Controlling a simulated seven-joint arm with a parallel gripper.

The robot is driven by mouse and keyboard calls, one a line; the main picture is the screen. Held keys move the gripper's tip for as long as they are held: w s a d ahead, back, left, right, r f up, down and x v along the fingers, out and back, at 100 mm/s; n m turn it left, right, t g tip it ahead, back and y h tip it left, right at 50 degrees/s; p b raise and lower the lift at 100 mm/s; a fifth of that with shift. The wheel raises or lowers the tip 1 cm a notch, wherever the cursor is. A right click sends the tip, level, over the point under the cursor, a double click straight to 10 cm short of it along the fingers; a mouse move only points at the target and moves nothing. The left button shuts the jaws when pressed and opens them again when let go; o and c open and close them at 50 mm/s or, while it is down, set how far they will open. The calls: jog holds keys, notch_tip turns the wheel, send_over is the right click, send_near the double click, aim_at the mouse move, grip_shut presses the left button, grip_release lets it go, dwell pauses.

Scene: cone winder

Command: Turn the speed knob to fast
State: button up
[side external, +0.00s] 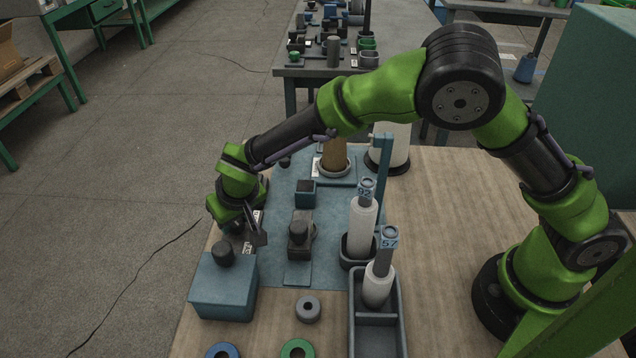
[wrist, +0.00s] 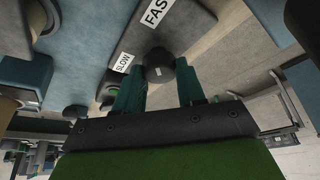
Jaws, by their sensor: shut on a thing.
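The speed knob (wrist: 160,62) is a dark round knob in the wrist view, on a grey panel (wrist: 185,30). A white SLOW label (wrist: 124,62) lies to its left and a white FAST label (wrist: 156,12), cut off by the frame's top edge, lies above it. My gripper (wrist: 158,80) has its two dark green fingers on either side of the knob, shut on it. I cannot make out clearly which way the knob points. In the side view my gripper (side external: 250,230) is low at the bench's left edge, and the arm and gripper hide the knob.
A blue-grey box (side external: 222,290) with a dark knob on top stands just in front of my gripper. White bobbins tagged 92 (side external: 362,220) and 57 (side external: 378,285) stand to the right. A brown cone (side external: 335,155) is behind. Loose rings (side external: 308,309) lie in front. Bare bench is at right.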

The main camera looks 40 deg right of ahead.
jog(key=o, duration=1)
jog(key=shift+o, duration=0.2)
jog(key=shift+r, duration=0.1)
jog(key=v, duration=1.6)
jog(key=shift+r, duration=0.35)
jog(key=shift+s, duration=0.1)
jog(key=s+d+r+m+y, duration=0.1)
jog(key=s+d+r, duration=0.2)
jog(key=d, duration=0.4)
jog(key=s+d+r+m+y, duration=0.1)
jog(key=s+d+r, duration=0.15)
jog(key=d, duration=0.35)
jog(key=s+d+r+m+y, duration=0.1)
jog(key=s+d+r, duration=0.1)
jog(key=s+d, duration=0.35)
jog(key=s+d+f+t+h, duration=0.1)
jog(key=s+d+t, duration=0.1)
jog(key=s+d, duration=0.3)
jog(key=shift+s+d+m+t, duration=0.3)
jog(key=shift+d+m, duration=0.1)
jog(key=shift+d, duration=0.25)
